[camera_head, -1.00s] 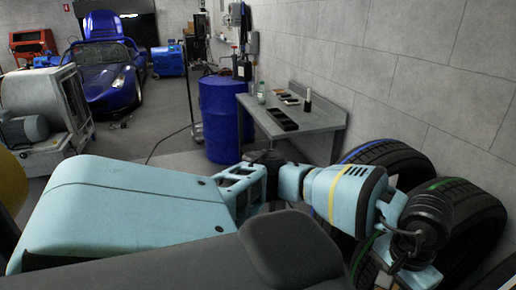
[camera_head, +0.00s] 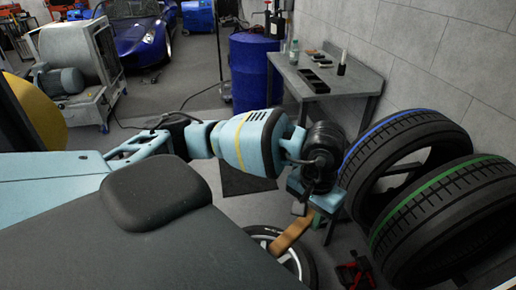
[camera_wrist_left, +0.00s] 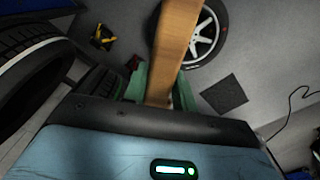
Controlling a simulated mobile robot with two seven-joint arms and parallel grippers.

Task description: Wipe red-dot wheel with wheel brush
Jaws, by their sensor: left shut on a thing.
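My left gripper (camera_head: 312,205) is shut on the wooden handle of a brush (camera_head: 292,233) and points down over the floor. In the left wrist view, the handle (camera_wrist_left: 175,45) sticks out between the green fingers (camera_wrist_left: 160,88). Its bristles are not visible. A wheel (camera_head: 305,258) with pale spokes lies on the floor beneath, partly hidden by my arm. It also shows in the left wrist view (camera_wrist_left: 206,36), partly behind the handle. A tiny reddish mark shows on its tyre, too small to identify. Contact between brush and wheel cannot be told. My right gripper is out of view.
A blue-striped tyre (camera_head: 395,145) and a green-striped tyre (camera_head: 440,215) stand at right by the wall. A grey table (camera_head: 335,82) and blue barrel (camera_head: 249,75) are behind. A red object (camera_head: 356,274) lies on the floor. A dark mat (camera_head: 243,182) lies behind the arm.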

